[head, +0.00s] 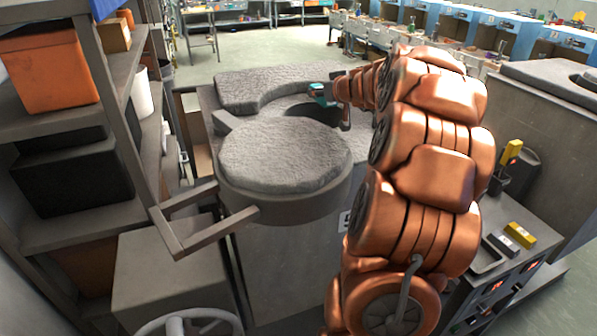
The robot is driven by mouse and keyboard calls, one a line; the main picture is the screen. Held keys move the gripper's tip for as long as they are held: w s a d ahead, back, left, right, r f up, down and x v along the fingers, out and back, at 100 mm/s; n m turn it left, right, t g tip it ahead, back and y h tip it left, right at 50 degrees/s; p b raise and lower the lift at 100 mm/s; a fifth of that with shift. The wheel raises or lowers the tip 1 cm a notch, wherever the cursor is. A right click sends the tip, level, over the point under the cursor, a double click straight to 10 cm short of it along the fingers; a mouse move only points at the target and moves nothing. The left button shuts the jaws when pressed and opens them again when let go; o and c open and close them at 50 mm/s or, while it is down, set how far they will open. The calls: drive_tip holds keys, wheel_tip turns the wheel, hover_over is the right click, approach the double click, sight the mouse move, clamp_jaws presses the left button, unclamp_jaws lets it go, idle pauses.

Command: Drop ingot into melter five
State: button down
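The melter (235,92) stands in the middle with its thick grey round lid (285,155) swung off toward me, and its dark round opening (290,108) partly uncovered behind the lid. A small label, partly hidden by my arm, shows on its front. My gripper (330,98) is at the right edge of the opening, at the end of my copper arm. A small teal piece shows at its tip; I cannot tell if it is an ingot or part of the gripper. The fingers are too small and covered to read.
A bench at right holds a yellow bar (520,234), a grey bar (502,244) and an upright yellow item (512,150). A shelf with an orange bin (48,68) and a black bin (72,180) stands close at left. The lid's handle (185,225) juts toward the shelf.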

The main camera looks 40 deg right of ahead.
drive_tip(key=shift+f, duration=0.3)
drive_tip(key=shift+c, duration=2.4)
unclamp_jaws()
drive_tip(key=shift+s, duration=0.1)
drive_tip(key=v, duration=1.2)
